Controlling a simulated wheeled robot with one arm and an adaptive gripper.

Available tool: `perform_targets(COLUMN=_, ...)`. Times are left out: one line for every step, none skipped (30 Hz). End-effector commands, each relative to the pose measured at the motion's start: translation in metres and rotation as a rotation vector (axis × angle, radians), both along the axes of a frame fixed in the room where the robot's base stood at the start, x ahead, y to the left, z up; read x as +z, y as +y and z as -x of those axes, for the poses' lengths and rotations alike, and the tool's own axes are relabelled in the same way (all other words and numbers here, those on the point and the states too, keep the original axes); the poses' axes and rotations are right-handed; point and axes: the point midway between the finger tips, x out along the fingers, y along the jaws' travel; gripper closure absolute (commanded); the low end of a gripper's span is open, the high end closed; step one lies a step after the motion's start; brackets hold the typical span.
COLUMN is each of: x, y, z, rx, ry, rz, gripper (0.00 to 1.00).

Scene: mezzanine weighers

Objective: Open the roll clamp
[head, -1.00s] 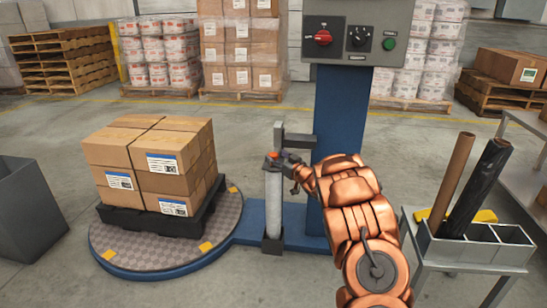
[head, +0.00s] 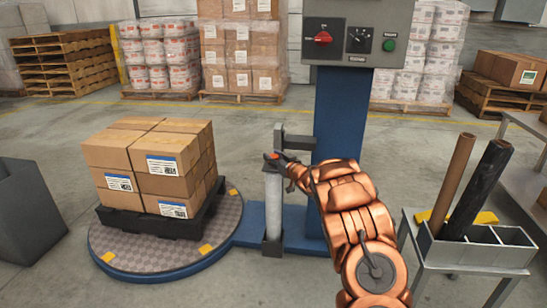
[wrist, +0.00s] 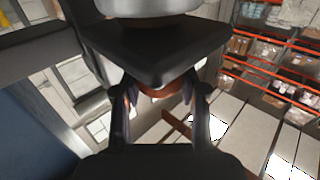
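The roll clamp (head: 272,156) has a red-orange top and sits on the pale upright film roll (head: 273,205) beside the blue column. My gripper (head: 281,158) is at the clamp's height, coming from the right. In the wrist view, the two fingers of my gripper (wrist: 160,90) are spread apart, with the red-orange part of the clamp (wrist: 157,92) between them. A dark plate (wrist: 155,45) hides the upper part of it. I cannot tell whether the fingers touch it.
The blue column (head: 341,115) carries a grey control box (head: 357,30). The turntable (head: 135,260) holds stacked cartons (head: 150,165) at left. A side stand (head: 465,255) with a brown tube (head: 452,182) and a black roll (head: 476,190) is at right.

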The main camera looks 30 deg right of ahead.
Motion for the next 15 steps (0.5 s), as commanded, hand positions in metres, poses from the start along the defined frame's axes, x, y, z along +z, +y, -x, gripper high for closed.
perform_targets(x=0.0001, y=-0.0002, z=0.0000, rx=0.000, ry=0.000, rz=0.000, gripper=0.67)
perform_targets(x=0.0001, y=-0.0002, z=0.0000, rx=-0.001, ry=0.000, rz=0.000, gripper=0.70)
perform_targets(x=0.0001, y=-0.0002, z=0.0000, rx=-0.001, ry=0.000, rz=0.000, gripper=0.74)
perform_targets(x=0.0000, y=-0.0002, z=0.0000, rx=-0.001, ry=0.000, rz=0.000, gripper=0.77)
perform_targets(x=0.0001, y=-0.0002, z=0.0000, rx=-0.001, ry=0.000, rz=0.000, gripper=0.80)
perform_targets(x=0.0001, y=-0.0003, z=0.0000, rx=-0.001, ry=0.000, rz=0.000, gripper=0.85)
perform_targets(x=0.0001, y=-0.0003, z=0.0000, rx=-0.001, ry=0.000, rz=0.000, gripper=0.88)
perform_targets(x=0.0000, y=-0.0003, z=0.0001, rx=-0.001, ry=0.000, rz=0.000, gripper=0.91)
perform_targets(x=-0.0001, y=-0.0003, z=0.0001, rx=-0.001, ry=0.000, rz=0.000, gripper=0.95)
perform_targets(x=-0.0001, y=-0.0003, z=0.0001, rx=-0.001, ry=0.000, rz=0.000, gripper=0.98)
perform_targets(x=0.0000, y=-0.0003, z=0.0001, rx=-0.001, ry=0.000, rz=0.000, gripper=1.00)
perform_targets(x=-0.0001, y=-0.0003, z=0.0001, rx=-0.001, ry=0.000, rz=0.000, gripper=1.00)
perform_targets(x=0.0000, y=-0.0003, z=0.0001, rx=-0.001, ry=0.000, rz=0.000, gripper=1.00)
perform_targets(x=-0.0001, y=-0.0003, z=0.0001, rx=-0.001, ry=0.000, rz=0.000, gripper=1.00)
perform_targets(x=0.0000, y=-0.0003, z=0.0001, rx=-0.001, ry=0.000, rz=0.000, gripper=1.00)
